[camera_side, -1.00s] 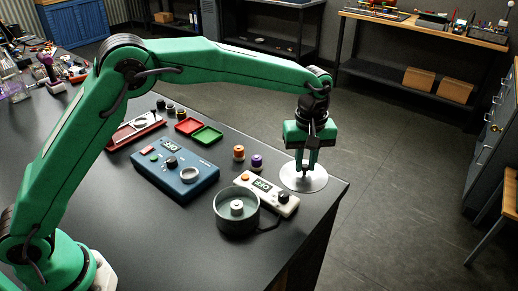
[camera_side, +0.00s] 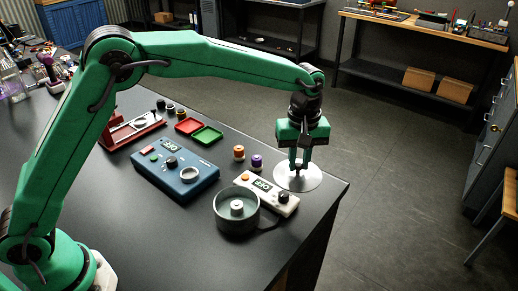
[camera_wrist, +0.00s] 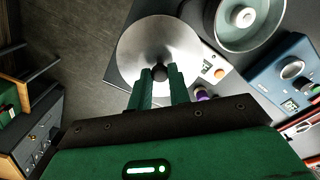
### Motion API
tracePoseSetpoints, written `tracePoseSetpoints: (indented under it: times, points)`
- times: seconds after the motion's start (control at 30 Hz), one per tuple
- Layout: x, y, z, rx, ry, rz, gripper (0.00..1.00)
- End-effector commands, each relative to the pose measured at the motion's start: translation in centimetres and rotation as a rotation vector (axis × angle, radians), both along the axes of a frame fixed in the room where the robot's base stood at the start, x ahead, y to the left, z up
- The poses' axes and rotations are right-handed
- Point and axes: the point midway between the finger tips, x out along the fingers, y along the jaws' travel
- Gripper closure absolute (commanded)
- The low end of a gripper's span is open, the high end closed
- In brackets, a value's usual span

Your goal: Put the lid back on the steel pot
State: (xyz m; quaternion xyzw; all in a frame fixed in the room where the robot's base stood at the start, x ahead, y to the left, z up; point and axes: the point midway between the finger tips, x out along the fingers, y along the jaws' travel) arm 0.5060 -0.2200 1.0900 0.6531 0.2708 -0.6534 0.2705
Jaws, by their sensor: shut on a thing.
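The lid (camera_side: 310,181) is a flat round silver disc with a dark knob, near the right corner of the black table. My gripper (camera_side: 299,172) points down over it and is shut on the lid's knob. The wrist view shows the fingers (camera_wrist: 158,78) on both sides of the knob, with the disc (camera_wrist: 150,38) spread beyond them. The lid looks slightly raised, but its gap to the table is hard to judge. The steel pot (camera_side: 222,222) stands open to the lower left of the lid, with a pale cylinder inside. It also shows in the wrist view (camera_wrist: 222,40).
A white unit with a display and black knob (camera_side: 284,197) lies between pot and lid. A blue control box (camera_side: 182,185), red tray (camera_side: 187,126), green tray (camera_side: 207,135) and small orange (camera_side: 239,153) and purple (camera_side: 257,160) capped pieces stand farther left. The table's front is clear.

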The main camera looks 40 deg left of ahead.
Motion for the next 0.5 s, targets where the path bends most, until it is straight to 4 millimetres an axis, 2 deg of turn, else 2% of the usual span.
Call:
tracePoseSetpoints:
  times: [0.27, 0.5]
  points:
    - [-3.1, 3.0, 1.2, -0.001, -0.002, 0.002, 1.0]
    - [-6.7, 5.9, 1.7, -0.001, -0.001, 0.002, 1.0]
